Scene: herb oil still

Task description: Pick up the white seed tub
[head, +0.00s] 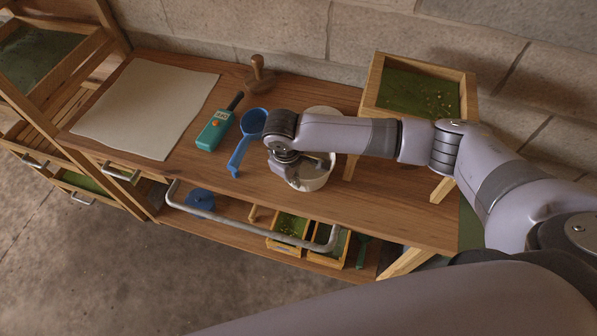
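The white seed tub (315,184) stands on the wooden bench top, right of the blue scoop. My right forearm and wrist cross over it and hide much of it. A pale rounded edge (322,109) shows on the far side of my arm; I cannot tell whether it belongs to the same tub. My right gripper (303,168) points down at the tub's left and inner side, overlapping its rim in the picture. Its fingers are mostly hidden, so I cannot tell whether they are open or touch the tub. My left gripper is not in view.
A blue scoop (245,138), a teal meter (215,130), a wooden stamp (260,76) and a pale sheet (150,105) lie left. A raised wooden tray (468,92) stands right. A metal rail (240,229) runs along the front; small boxes (290,226) sit below.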

